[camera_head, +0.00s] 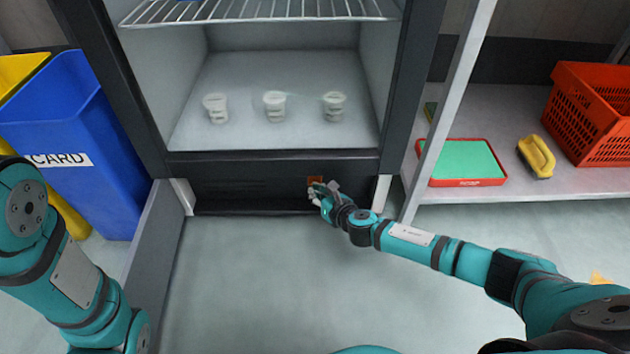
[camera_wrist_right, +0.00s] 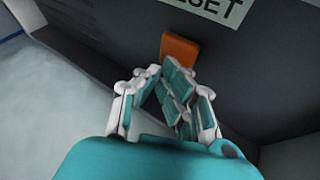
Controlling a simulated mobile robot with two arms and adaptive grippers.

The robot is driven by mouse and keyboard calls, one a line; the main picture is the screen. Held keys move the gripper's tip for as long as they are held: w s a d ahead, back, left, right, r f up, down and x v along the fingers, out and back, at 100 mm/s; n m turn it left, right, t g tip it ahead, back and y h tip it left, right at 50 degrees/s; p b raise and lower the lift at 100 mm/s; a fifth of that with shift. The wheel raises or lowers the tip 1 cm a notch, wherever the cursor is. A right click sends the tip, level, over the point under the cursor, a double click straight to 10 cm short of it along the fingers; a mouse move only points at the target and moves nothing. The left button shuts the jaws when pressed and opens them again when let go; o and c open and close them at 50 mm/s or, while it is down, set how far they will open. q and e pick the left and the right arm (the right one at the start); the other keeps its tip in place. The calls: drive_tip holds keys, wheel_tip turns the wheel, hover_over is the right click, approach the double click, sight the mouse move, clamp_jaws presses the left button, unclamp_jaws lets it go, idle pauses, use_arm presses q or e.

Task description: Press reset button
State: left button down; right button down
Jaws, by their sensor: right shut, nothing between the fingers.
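The reset button is a small orange block (camera_head: 315,181) on the dark panel below the open cabinet's inside floor. In the right wrist view the orange button (camera_wrist_right: 180,48) sits just under a white label (camera_wrist_right: 215,10) whose visible letters end in "SET". My right gripper (camera_head: 318,191) is shut and empty, at the lower edge of the button. In the wrist view the fingertips (camera_wrist_right: 163,70) are close below the button; I cannot tell whether they touch it. My left arm shows at the left, but its gripper is out of view.
Several white cups (camera_head: 275,106) stand inside the cabinet under a wire shelf (camera_head: 260,10). A blue bin (camera_head: 85,130) stands left. An open door (camera_head: 160,260) is at left. On the right shelf are a green-and-red tray (camera_head: 467,183), a yellow brush (camera_head: 537,156) and a red basket (camera_head: 590,110).

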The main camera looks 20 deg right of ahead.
drive_tip(key=shift+s+a, duration=0.15)
drive_tip(key=shift+s, duration=0.45)
drive_tip(key=shift+s+a+p, duration=0.25)
drive_tip(key=shift+s+p, duration=0.1)
drive_tip(key=shift+s, duration=0.45)
drive_tip(key=shift+s+a+p, duration=0.2)
drive_tip(key=shift+s+p, duration=0.15)
drive_tip(key=shift+s, duration=0.45)
drive_tip(key=shift+s+a+p, duration=0.25)
drive_tip(key=shift+s+p, duration=0.1)
drive_tip(key=shift+s, duration=0.45)
